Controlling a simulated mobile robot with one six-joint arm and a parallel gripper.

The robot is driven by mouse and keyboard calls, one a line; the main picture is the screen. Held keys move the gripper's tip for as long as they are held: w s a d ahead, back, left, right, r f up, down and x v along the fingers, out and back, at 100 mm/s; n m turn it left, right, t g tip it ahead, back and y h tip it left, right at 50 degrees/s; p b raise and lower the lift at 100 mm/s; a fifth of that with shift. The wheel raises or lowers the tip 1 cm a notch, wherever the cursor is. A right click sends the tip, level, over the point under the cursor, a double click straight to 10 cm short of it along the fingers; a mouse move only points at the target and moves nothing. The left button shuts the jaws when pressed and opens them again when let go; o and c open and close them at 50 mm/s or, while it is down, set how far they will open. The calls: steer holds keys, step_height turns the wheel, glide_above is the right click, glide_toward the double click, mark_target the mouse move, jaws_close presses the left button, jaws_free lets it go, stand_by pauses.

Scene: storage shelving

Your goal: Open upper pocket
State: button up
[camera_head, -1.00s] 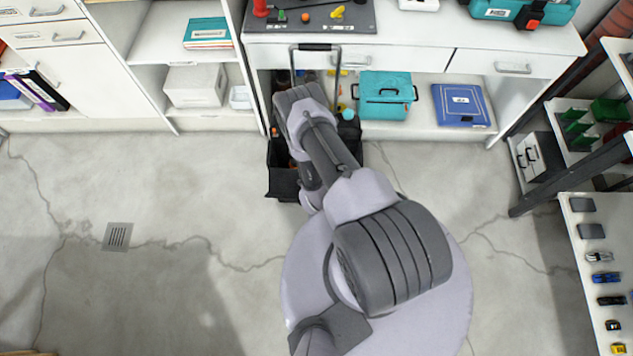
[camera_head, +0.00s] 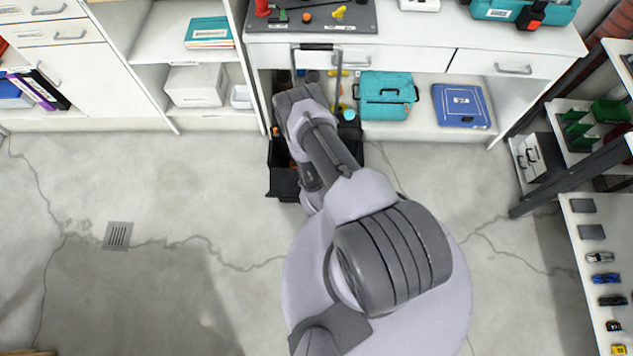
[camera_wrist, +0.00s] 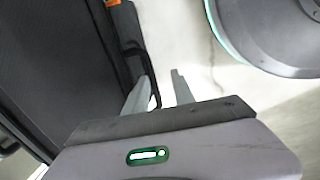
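The black tool bag (camera_head: 284,184) with a tall pull handle (camera_head: 318,47) stands on the floor against the workbench. My arm covers much of it in the head view. In the wrist view a large dark panel of the bag (camera_wrist: 50,55) fills the left side, with a black pocket-like edge (camera_wrist: 128,35) and an orange bit at its top. My gripper (camera_wrist: 161,86) has its two pale fingers apart, with mostly floor showing between them. The left finger overlaps the black edge; I cannot tell whether it touches. In the head view my gripper is hidden behind the arm.
The workbench (camera_head: 420,40) stands behind, with a teal case (camera_head: 386,95) and a blue case (camera_head: 461,106) on its lower shelf. White cabinets (camera_head: 85,75) are on the left and a rack (camera_head: 590,225) on the right. The floor at left is clear.

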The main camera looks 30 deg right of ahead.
steer(key=p+v, duration=0.9)
steer(key=v, duration=0.8)
steer(key=shift+r, duration=0.2)
